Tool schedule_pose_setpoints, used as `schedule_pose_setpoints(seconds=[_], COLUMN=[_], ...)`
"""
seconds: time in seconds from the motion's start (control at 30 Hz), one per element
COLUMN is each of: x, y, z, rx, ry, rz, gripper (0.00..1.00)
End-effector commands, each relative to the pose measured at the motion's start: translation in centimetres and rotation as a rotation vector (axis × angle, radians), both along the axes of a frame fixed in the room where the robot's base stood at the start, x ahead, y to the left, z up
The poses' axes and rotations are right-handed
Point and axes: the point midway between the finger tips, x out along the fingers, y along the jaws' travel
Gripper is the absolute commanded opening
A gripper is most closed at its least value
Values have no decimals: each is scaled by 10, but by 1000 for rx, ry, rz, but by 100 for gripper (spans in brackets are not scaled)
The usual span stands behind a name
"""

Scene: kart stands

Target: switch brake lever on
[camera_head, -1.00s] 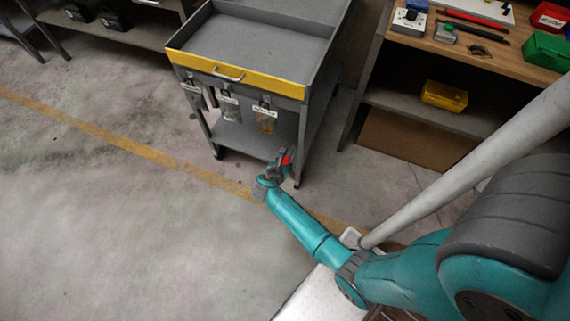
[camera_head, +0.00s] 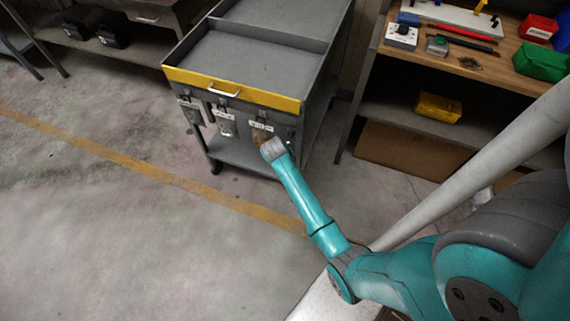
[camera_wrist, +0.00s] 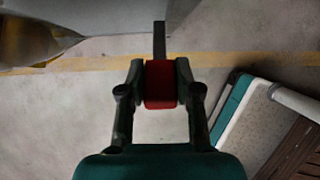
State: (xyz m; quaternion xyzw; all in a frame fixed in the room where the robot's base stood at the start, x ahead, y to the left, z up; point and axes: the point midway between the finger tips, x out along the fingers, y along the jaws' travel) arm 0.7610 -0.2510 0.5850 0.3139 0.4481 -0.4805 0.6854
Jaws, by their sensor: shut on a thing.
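The brake lever shows in the wrist view as a red grip (camera_wrist: 160,84) with a dark bar (camera_wrist: 159,41) running up from it towards the cart. My gripper (camera_wrist: 160,92) is shut on the red grip, one finger on each side. In the head view, the grey cart (camera_head: 232,68) with a yellow front edge stands at upper centre. The end of my arm is at the cart's front right, below the yellow edge, and hides the lever and my fingers there.
Labelled tags (camera_head: 224,122) hang on the cart's front, left of my wrist. A workbench (camera_head: 455,55) with tools and bins stands at right. The floor (camera_head: 110,235) at left is clear, crossed by a yellow line (camera_head: 150,174).

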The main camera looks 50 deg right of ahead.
Motion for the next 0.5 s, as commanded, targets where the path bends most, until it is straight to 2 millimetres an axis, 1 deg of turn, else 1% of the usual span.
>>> schedule_pose_setpoints(seconds=[0.03,0.47,0.5], x=[2,3,3], y=[-3,-5,-5], z=[3,5,5], rx=[-8,-11,-11], ry=[-5,-8,-8], rz=[0,-1,-2], gripper=[0,0,40])
